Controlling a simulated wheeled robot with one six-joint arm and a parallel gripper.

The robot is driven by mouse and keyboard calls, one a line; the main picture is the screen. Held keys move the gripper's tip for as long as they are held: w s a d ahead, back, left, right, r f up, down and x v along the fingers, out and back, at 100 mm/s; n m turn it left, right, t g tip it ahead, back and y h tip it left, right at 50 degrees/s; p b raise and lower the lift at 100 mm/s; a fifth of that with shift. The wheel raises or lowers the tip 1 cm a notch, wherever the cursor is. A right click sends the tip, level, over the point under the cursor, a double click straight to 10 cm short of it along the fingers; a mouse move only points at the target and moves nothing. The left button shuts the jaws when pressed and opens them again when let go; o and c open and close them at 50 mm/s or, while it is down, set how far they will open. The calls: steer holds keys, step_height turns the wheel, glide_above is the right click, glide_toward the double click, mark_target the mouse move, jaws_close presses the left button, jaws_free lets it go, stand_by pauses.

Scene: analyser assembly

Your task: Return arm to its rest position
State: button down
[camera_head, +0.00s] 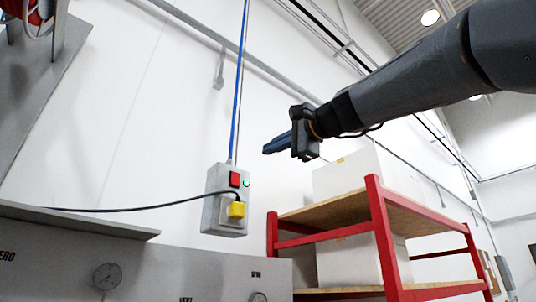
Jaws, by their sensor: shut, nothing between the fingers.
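My arm reaches in from the upper right of the head view. My gripper (266,150) is at its end, pointing left, with its blue fingers together and nothing held. It appears in front of the white wall, above and to the right of a grey switch box (212,215) in the picture. No contact with anything shows.
The switch box has a red button (235,179) and a yellow plug (237,210) with a black cable running left. A red shelf rack (383,235) with white boxes (345,178) stands at right. A grey panel with gauges (107,276) fills the lower left.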

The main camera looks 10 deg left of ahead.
stand_by(0.5)
